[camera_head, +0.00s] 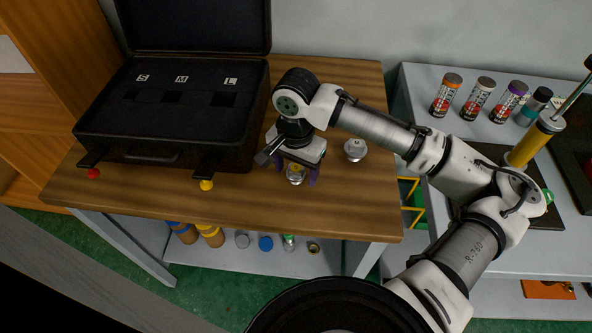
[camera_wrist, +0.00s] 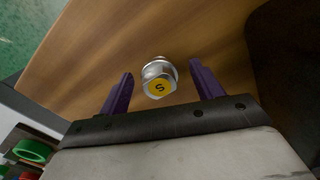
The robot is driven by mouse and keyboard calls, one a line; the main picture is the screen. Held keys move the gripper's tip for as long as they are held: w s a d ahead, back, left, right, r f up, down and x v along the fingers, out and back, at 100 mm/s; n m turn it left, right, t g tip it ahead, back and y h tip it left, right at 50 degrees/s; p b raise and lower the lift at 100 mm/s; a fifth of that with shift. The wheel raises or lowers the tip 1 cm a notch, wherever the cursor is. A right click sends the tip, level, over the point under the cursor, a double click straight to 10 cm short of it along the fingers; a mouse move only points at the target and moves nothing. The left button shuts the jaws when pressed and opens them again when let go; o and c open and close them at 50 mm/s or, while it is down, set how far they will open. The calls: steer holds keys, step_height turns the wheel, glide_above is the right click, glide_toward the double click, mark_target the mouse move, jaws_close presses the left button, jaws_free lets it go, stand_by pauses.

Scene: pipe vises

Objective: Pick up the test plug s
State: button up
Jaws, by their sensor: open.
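The test plug s (camera_head: 295,174) is a small metal plug with a yellow top, standing on the wooden table. In the wrist view the plug (camera_wrist: 158,80) shows a yellow hexagonal face marked S. My gripper (camera_head: 296,172) is above the table at the plug, with its purple fingers pointing down on either side. In the wrist view the two fingers of my gripper (camera_wrist: 161,90) are open, with the plug between them and visible gaps on both sides. Nothing is held.
Another metal plug (camera_head: 355,150) stands to the right of my gripper. An open black case (camera_head: 172,110) with slots marked S, M and L stands at left. The table front (camera_head: 240,208) is clear. Several cans (camera_head: 477,98) stand on the right-hand bench.

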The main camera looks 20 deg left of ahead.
steer(key=shift+c, duration=0.3)
steer(key=c, duration=1)
steer(key=shift+r, duration=0.15)
